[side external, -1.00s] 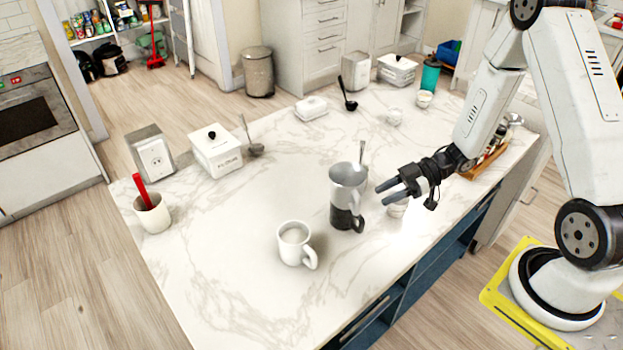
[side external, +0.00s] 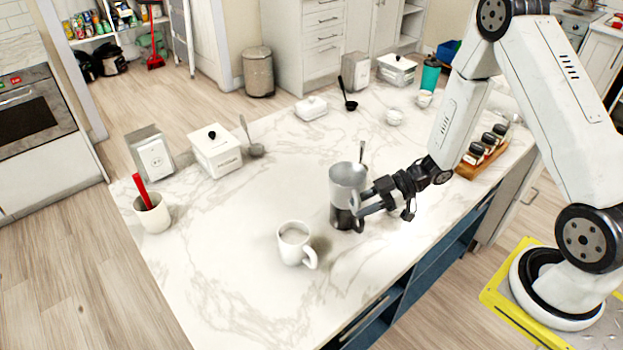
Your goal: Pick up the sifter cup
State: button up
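The sifter cup (side external: 346,176) stands upright on the marble counter in the side external view. It is a tall metal cup, silver above and dark below, with its handle on the right side. My gripper (side external: 363,201) is at the cup's right side, level with the handle. Its two dark fingers are parted and point left toward the handle. The fingertips overlap the handle in this view, so I cannot tell whether they touch it or surround it.
A white mug (side external: 292,241) stands just left and in front of the cup. A spoon handle (side external: 362,150) shows behind the cup. A spice rack (side external: 482,160) is behind my wrist to the right. The counter's left front is clear.

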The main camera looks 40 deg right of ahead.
jog(key=shift+w+a+f, duration=0.25)
jog(key=shift+a+f, duration=0.05)
jog(key=shift+a, duration=0.3)
grip_shut()
